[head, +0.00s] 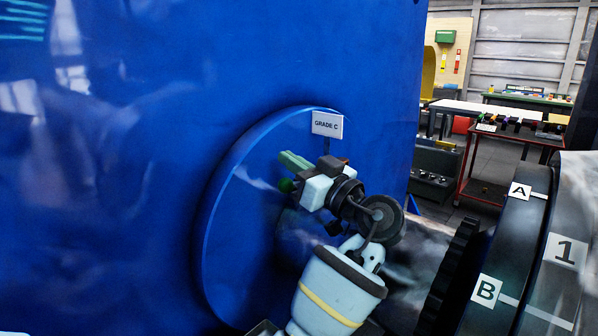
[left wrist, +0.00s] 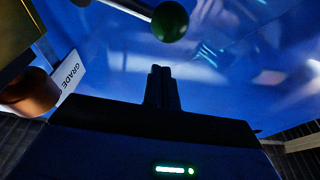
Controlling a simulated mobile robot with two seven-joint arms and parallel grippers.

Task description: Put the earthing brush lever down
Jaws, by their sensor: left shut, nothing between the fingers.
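The earthing brush lever shows as a green ball knob (left wrist: 170,21) on a pale rod at the top of the left wrist view. The knob also shows small and partly hidden in the head view (head: 286,185), in front of the blue housing. My left gripper (left wrist: 162,72) is shut and empty, its dark fingers together just below the knob in the wrist view, with a gap in the picture between them. My right gripper is not in view.
A large blue housing (head: 110,150) with a round raised face fills the left. A "GRADE C" sign (head: 327,124) stands close above my gripper; a copper-coloured cylinder (left wrist: 30,92) is beside it. A dark toothed ring (head: 448,275) and a drum marked A and B (head: 510,235) stand at right.

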